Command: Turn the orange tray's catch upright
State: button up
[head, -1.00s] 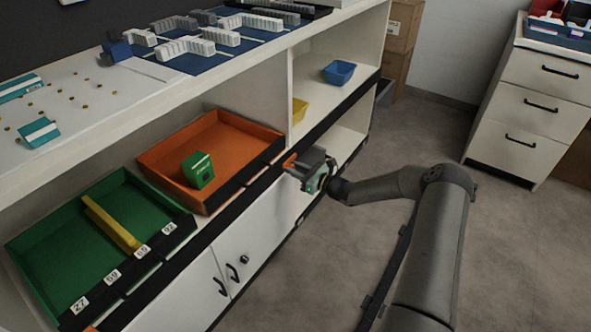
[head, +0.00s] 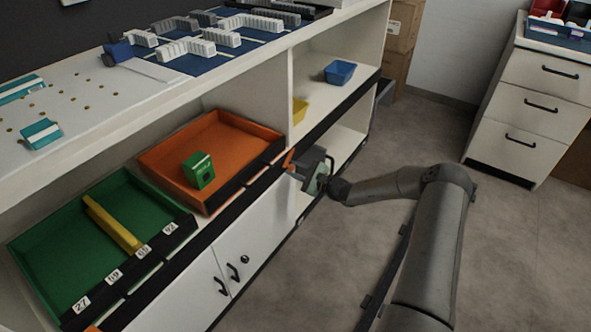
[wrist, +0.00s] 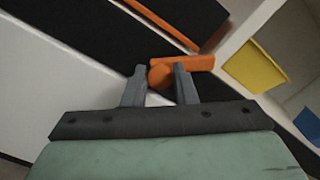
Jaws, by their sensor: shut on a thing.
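The orange tray (head: 235,128) sits on the shelf with a black front strip. Its catch is a small orange lever at the strip's right end, partly hidden by my gripper in the head view (head: 289,158). In the wrist view the catch (wrist: 192,63) shows a round hub between my fingers and a bar reaching right past the right finger. My gripper (wrist: 160,77) is shut on the catch; in the head view my gripper (head: 297,163) is at the shelf's front edge, rolled over. The catch looks steeply tilted in the head view; whether it is fully upright I cannot tell.
A green block (head: 198,171) stands in the orange tray. A green tray (head: 60,240) with a yellow bar lies to the left. A yellow bin (head: 299,110) and a blue bin (head: 340,72) sit on shelves to the right. Open floor lies in front.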

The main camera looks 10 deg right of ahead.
jog(key=n, duration=0.5)
jog(key=shift+f+b, duration=0.1)
jog(key=shift+b, duration=0.2)
jog(key=shift+n+b, duration=0.4)
jog(key=shift+n, duration=2)
jog(key=o, duration=1)
jog(key=p+v, duration=0.3)
jog(key=v, duration=1.4)
jog(key=shift+s+d+p, duration=0.15)
jog(key=shift+s+p, duration=0.1)
jog(key=shift+p, duration=0.05)
